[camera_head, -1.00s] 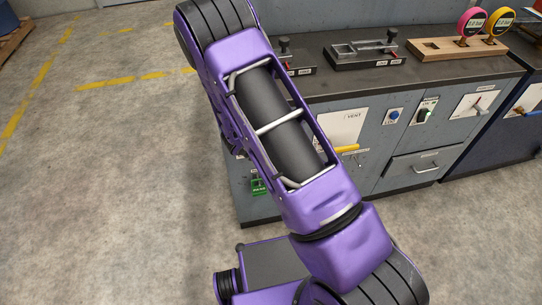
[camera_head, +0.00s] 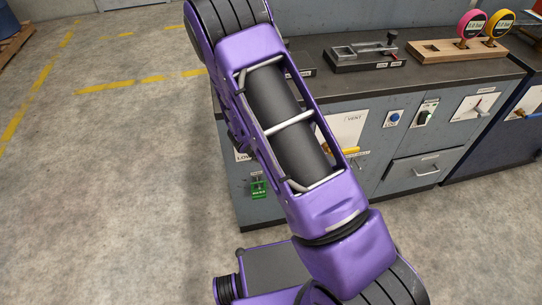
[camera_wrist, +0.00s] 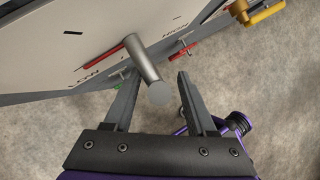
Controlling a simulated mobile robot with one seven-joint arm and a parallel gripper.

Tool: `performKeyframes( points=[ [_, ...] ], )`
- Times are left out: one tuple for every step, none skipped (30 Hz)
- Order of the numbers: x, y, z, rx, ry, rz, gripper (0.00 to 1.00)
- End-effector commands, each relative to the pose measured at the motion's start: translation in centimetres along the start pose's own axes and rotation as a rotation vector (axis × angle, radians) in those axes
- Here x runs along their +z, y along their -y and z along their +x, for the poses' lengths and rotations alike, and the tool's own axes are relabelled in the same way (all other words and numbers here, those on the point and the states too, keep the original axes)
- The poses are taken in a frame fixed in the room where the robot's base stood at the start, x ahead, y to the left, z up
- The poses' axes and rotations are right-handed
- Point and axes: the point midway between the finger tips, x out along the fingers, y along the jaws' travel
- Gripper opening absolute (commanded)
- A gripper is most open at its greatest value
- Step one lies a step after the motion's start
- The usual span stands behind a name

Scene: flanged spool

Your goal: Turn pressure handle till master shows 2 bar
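In the wrist view my gripper (camera_wrist: 157,98) is open. Its two dark fingers stand apart to the left and right of a grey cylindrical handle (camera_wrist: 146,62). The handle sticks out from a pale panel (camera_wrist: 70,48), and its round end shows between the fingertips. I cannot tell whether a finger touches it. A red strip (camera_wrist: 103,56) lies by the handle's base. In the head view the pink gauge (camera_head: 471,23) and yellow gauge (camera_head: 497,23) stand on a wooden block; their small digits are not surely readable, nor is it clear which is the master. My arm hides my gripper there.
A yellow handle (camera_wrist: 264,12) projects at the upper right of the wrist view. In the head view a bench (camera_head: 440,85) carries a dark clamp fixture (camera_head: 362,54). Its front has a blue button (camera_head: 394,118) and a drawer (camera_head: 417,169). Open floor (camera_head: 110,190) lies left.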

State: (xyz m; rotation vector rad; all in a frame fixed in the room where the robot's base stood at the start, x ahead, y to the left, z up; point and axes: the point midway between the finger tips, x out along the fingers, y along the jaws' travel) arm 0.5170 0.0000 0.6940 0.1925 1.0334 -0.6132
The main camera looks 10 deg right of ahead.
Motion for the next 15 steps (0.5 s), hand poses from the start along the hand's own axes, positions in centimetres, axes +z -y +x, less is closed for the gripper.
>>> performKeyframes(
  points=[
    [-0.1, -0.1, 0.0, 0.001, -0.001, -0.001, 0.57],
    [-0.1, -0.1, 0.0, 0.001, -0.002, -0.002, 0.57],
    [-0.1, -0.1, 0.0, 0.002, -0.002, -0.002, 0.57],
    [-0.2, -0.1, -0.1, 0.002, -0.003, -0.002, 0.57],
    [-0.2, -0.1, -0.1, 0.002, -0.003, -0.003, 0.57],
    [-0.1, -0.1, -0.3, 0.003, -0.003, -0.003, 0.57],
    [-0.1, -0.1, -0.6, 0.003, -0.003, -0.003, 0.57],
    [-0.1, -0.2, -0.9, 0.004, -0.003, -0.003, 0.57],
    [-0.1, -0.2, -1.4, 0.004, -0.003, -0.002, 0.57],
    [0.0, -0.2, -1.9, 0.005, -0.002, -0.002, 0.57],
    [0.0, -0.2, -2.5, 0.005, -0.002, -0.002, 0.57],
    [0.0, -0.2, -3.3, 0.005, -0.003, -0.003, 0.57],
    [0.0, -0.2, -4.1, 0.007, -0.002, -0.003, 0.57],
    [0.0, -0.2, -4.8, 0.007, -0.003, -0.002, 0.57],
    [0.1, -0.2, -5.8, 0.007, -0.002, -0.003, 0.57]
  ],
)
